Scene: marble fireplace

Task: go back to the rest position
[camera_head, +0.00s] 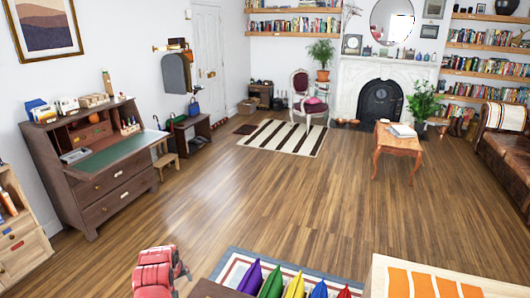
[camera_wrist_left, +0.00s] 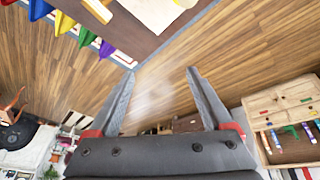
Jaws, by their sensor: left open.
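In the head view my red left arm shows low in the picture, left of the middle, over the floor and beside a dark table edge. How the fingers sit is too small to tell there. My right gripper is in neither view.
A row of coloured pointed pieces (camera_head: 295,286) stands at the bottom of the head view, close to my left arm. A wooden desk (camera_head: 119,191) stands at the left wall. A small wooden table (camera_head: 398,143) stands near the fireplace (camera_head: 350,85). The middle floor is clear.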

